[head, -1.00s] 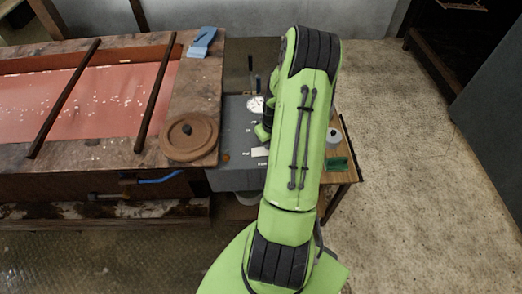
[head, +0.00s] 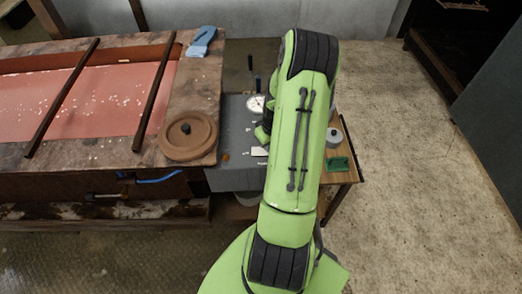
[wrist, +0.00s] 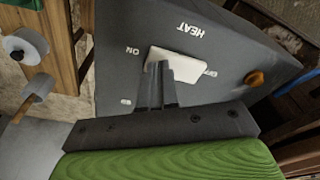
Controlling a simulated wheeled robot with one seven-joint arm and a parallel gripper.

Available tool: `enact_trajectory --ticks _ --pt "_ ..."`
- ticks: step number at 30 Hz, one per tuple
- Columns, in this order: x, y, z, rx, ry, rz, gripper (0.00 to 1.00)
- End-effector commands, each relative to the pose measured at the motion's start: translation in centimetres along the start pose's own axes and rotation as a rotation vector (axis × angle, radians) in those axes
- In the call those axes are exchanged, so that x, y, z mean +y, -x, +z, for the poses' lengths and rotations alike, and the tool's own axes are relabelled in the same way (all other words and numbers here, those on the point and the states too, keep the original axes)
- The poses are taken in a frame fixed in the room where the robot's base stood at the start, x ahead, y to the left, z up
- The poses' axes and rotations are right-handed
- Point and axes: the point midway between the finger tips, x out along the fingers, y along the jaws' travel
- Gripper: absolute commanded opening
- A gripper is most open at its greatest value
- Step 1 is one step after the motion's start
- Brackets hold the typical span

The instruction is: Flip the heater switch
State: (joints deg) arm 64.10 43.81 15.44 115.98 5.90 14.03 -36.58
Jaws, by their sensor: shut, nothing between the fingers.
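The heater switch (wrist: 180,75) is a pale, flat plate on a dark grey panel marked HEAT and ON. The lettering appears upside down in the wrist view. My gripper (wrist: 162,68) is shut and empty, its fingertips over the plate's face at the ON end. I cannot tell whether they touch it. The fingers hide part of the plate, so its tilt is unclear. In the head view the switch (head: 260,151) shows as a small pale patch on the grey control box (head: 232,178). My arm covers the box's right part, and the fingertips cannot be made out there.
An orange knob or lamp (wrist: 254,78) sits beside the switch. A round gauge (head: 255,103) and upright levers stand at the box's back. A brown round lid (head: 188,136) lies at left, near a pink-filled vat (head: 80,95). A wooden table (head: 345,176) stands at right.

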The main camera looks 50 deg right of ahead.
Motion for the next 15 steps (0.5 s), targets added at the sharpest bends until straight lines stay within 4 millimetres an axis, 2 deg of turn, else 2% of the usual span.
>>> enact_trajectory --ticks 5,15 --pt "0.0 0.2 0.0 0.0 0.0 0.0 0.0" --pt "0.0 3.4 -0.5 0.0 0.0 0.001 0.0"
